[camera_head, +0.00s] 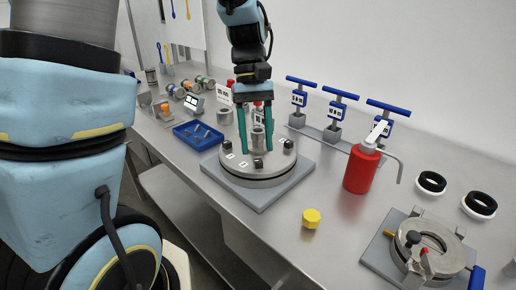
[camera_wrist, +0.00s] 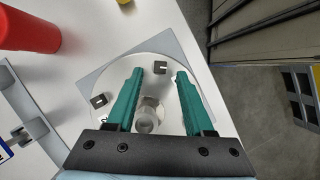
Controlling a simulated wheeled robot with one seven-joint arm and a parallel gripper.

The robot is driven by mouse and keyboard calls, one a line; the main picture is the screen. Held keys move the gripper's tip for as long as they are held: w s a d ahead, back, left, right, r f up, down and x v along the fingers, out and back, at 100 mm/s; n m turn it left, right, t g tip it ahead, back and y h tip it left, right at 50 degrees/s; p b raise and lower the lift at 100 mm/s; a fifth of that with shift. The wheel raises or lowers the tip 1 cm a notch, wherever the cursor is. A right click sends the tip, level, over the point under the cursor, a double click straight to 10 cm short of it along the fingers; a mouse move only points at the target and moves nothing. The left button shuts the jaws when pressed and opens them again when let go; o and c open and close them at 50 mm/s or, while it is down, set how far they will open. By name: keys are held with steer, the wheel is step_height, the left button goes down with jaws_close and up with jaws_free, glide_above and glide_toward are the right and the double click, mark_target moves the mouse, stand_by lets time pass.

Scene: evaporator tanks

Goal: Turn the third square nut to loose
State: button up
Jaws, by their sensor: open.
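A round metal flange (camera_head: 262,182) lies on a grey square plate (camera_head: 262,202) on the bench. Several dark square nuts sit around its top: a left nut (camera_head: 228,144), a front nut (camera_head: 258,163) and a right nut (camera_head: 288,145). A metal post (camera_head: 258,137) stands at the centre. My gripper (camera_head: 256,151) is open and points down over the flange, its teal fingers apart. In the wrist view, one nut (camera_wrist: 160,68) shows between the fingertips (camera_wrist: 160,73); another nut (camera_wrist: 99,100) is left of them.
A red bottle (camera_head: 363,170) and blue-handled valves (camera_head: 336,115) stand behind and right. A blue tray (camera_head: 198,135) is at left. A yellow hexagonal piece (camera_head: 311,218) and a clamped round lid (camera_head: 428,248) are front right.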

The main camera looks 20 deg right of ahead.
mark_target(258, 163)
steer(key=shift+x, duration=1.35)
steer(key=shift+c, duration=0.3)
jaws_close()
